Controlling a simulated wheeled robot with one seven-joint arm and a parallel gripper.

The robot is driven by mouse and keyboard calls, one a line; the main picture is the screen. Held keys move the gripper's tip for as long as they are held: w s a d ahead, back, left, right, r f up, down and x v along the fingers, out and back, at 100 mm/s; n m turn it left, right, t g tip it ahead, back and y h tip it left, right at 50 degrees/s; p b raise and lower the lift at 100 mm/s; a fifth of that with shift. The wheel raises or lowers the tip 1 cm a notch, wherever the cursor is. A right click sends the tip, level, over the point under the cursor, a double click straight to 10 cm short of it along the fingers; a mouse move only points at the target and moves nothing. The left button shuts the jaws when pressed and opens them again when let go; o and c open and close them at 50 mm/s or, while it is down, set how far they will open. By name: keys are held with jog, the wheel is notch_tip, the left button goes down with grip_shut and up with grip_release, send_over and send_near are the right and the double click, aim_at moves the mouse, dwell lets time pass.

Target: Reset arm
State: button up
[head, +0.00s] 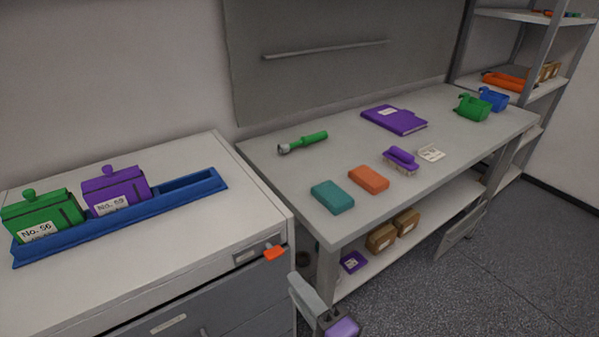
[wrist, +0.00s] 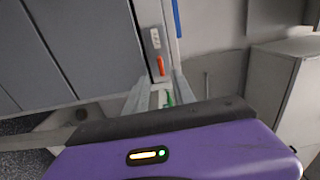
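My gripper (wrist: 165,82) shows in the wrist view beyond its purple casing and dark edge. Its two pale fingers stand apart, with a gap between them and no held object clearly seen. A small green patch shows low between them; I cannot tell what it is. In the head view a grey and purple part of my arm (head: 342,327) shows at the bottom edge, beside the cabinet's front corner. The orange lever (head: 274,253) on the cabinet front also shows beyond the fingertips in the wrist view (wrist: 160,66).
A blue tray (head: 205,187) on the cabinet holds a green module (head: 38,208) and a purple module (head: 118,186); its right end is empty. The workbench (head: 270,180) carries several loose items. Shelves (head: 505,15) stand at the far right. Open floor (head: 430,295) lies before the bench.

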jog(key=s+d+n+t+h, duration=0.3)
jog(key=s+d+n+h, duration=0.3)
jog(key=s+d, duration=0.5)
jog(key=s+d+n+g+h, duration=0.1)
jog(key=s+d, duration=0.3)
jog(key=s, duration=0.6)
jog(key=s+d+n+g+h, duration=0.2)
jog(key=s+d+n+h, duration=0.1)
jog(key=s, duration=0.8)
jog(key=shift+d+f+n, duration=0.4)
jog(key=shift+d+n, duration=0.1)
jog(key=shift+d, duration=0.45)
